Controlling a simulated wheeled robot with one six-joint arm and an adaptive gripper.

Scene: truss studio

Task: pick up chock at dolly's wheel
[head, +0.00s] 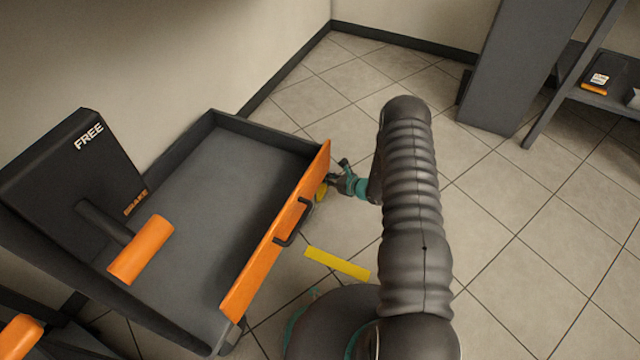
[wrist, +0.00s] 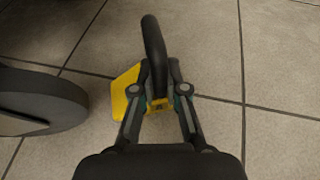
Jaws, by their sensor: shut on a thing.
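The yellow chock (wrist: 125,92) is between the fingers of my gripper (wrist: 158,98) in the wrist view. A dark curved handle (wrist: 153,45) rises at the fingers. My gripper is shut on the chock. The dolly's dark wheel (wrist: 42,100) is to the left, apart from the chock.
The dolly has an orange side panel (head: 275,235) with a black handle and an orange-gripped lever (head: 140,250) marked FREE and BRAKE. A yellow strip (head: 337,263) lies on the tiled floor. A dark shelf (head: 600,100) stands at the right. Floor right of my arm is clear.

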